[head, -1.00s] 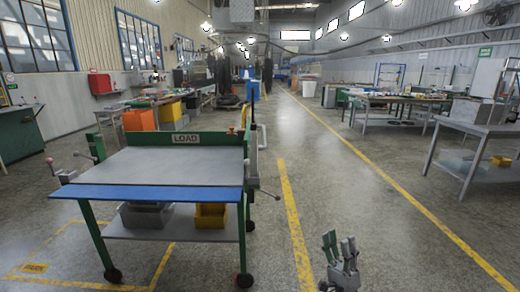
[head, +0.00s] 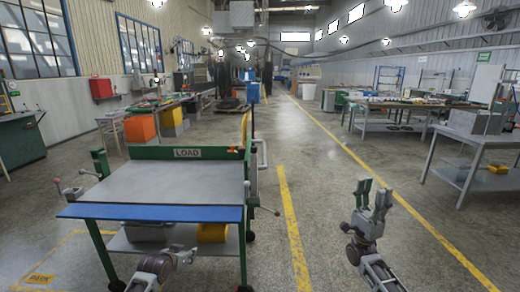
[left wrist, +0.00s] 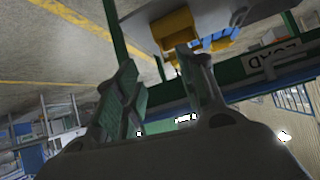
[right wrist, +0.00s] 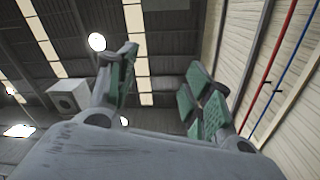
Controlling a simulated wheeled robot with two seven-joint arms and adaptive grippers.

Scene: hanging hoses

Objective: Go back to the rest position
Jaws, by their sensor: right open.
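My right gripper (head: 374,190) points up above the floor at the right of the head view, its green-padded fingers apart and empty.
A green-framed cart with a LOAD sign (head: 188,153), grey top (head: 165,183) and blue front edge (head: 150,212) stands at left. A yellow bin (head: 212,233) sits on its lower shelf. Workbenches (head: 480,150) stand at right. The floor between is clear, with yellow lines.

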